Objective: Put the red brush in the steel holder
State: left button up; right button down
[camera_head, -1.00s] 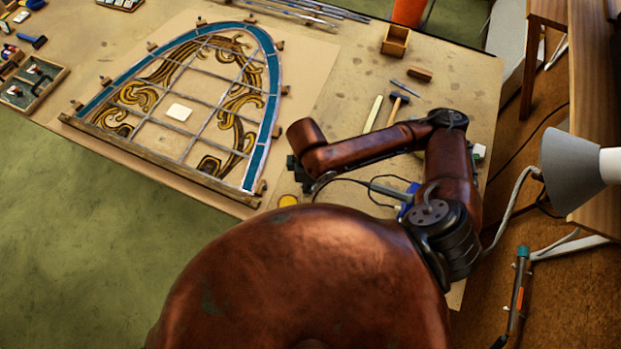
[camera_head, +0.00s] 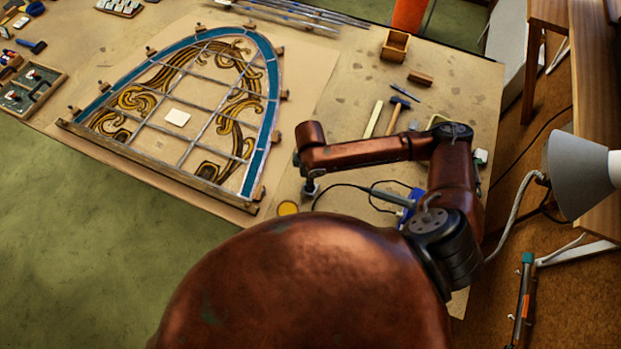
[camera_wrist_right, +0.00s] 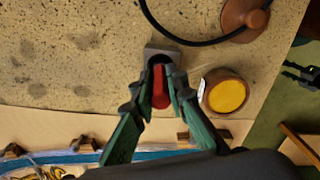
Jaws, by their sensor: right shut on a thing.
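The red brush (camera_wrist_right: 160,88) is between the green fingers of my right gripper (camera_wrist_right: 161,72), which is shut on it. In the right wrist view the brush is seen nearly end-on. The steel holder (camera_wrist_right: 162,49) is a grey square block with a dark opening, just beyond the fingertips. The brush lines up with the opening and overlaps it in the picture; I cannot tell how deep it is inside. In the head view my right gripper (camera_head: 310,188) is low over the bench, and brush and holder are not clearly seen there. My left gripper is not in view.
A round container with a yellow top (camera_wrist_right: 226,93) stands close beside the holder. A black cable (camera_wrist_right: 180,38) curves past it. The leaded panel (camera_head: 262,150) lies left of my gripper. A hammer (camera_head: 395,112) and a soldering iron (camera_head: 388,194) lie to the right.

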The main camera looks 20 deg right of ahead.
jog(key=c, duration=1.9)
grip_release()
jog(key=shift+f, duration=0.1)
notch_tip(320, 180, up, 12)
jog(key=shift+r, duration=0.15)
